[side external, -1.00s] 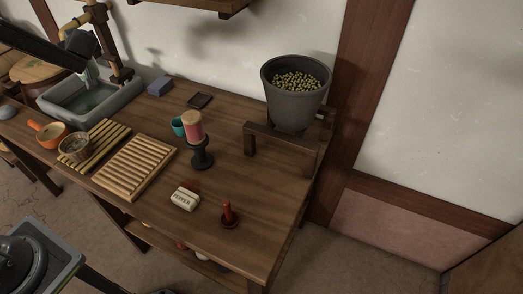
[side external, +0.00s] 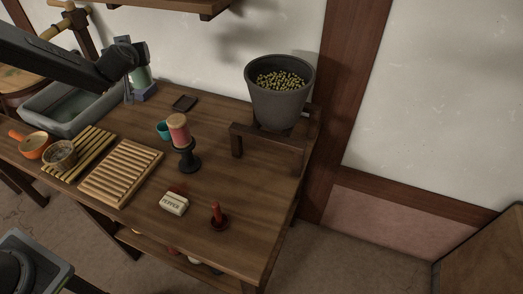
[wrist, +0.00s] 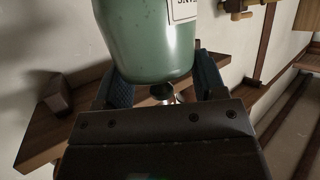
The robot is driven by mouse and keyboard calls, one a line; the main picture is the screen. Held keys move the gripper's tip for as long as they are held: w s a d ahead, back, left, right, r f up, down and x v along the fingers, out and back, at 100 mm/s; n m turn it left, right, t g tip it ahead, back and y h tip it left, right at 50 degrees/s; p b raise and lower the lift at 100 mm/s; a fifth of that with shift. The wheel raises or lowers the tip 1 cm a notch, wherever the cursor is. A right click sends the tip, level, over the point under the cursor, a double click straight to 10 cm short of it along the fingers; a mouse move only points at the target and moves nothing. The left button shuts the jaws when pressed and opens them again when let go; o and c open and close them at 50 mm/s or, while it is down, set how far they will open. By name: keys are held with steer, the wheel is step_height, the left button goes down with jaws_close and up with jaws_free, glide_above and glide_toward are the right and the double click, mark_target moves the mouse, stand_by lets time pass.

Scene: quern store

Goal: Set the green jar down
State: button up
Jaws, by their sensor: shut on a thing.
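The green jar (side external: 141,77) is in my gripper (side external: 133,76), just right of the grey sink at the back of the wooden table. In the wrist view the jar (wrist: 150,42) fills the upper middle, with part of a white label showing. The blue-padded fingers of my gripper (wrist: 162,82) are on either side of it, shut on it. In the side view my arm and fingers hide part of the jar.
A grey pot (side external: 279,103) is farther right. Slatted racks (side external: 121,172) lie in front. The grey sink (side external: 62,127) is left.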

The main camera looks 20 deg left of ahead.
steer(key=s+d+m+t+h, duration=0.1)
steer(key=s+d+m+h, duration=0.25)
steer(key=d, duration=0.95)
steer(key=s+d+m+t+h, duration=0.2)
steer(key=d+m+h, duration=0.25)
steer(key=d, duration=0.95)
step_height(320, 180, down, 11)
steer(key=shift+d+f, duration=5.65)
steer(key=shift+d, duration=0.25)
steer(key=shift+f, duration=0.15)
steer(key=o, duration=1.5)
steer(key=shift+s, duration=0.1)
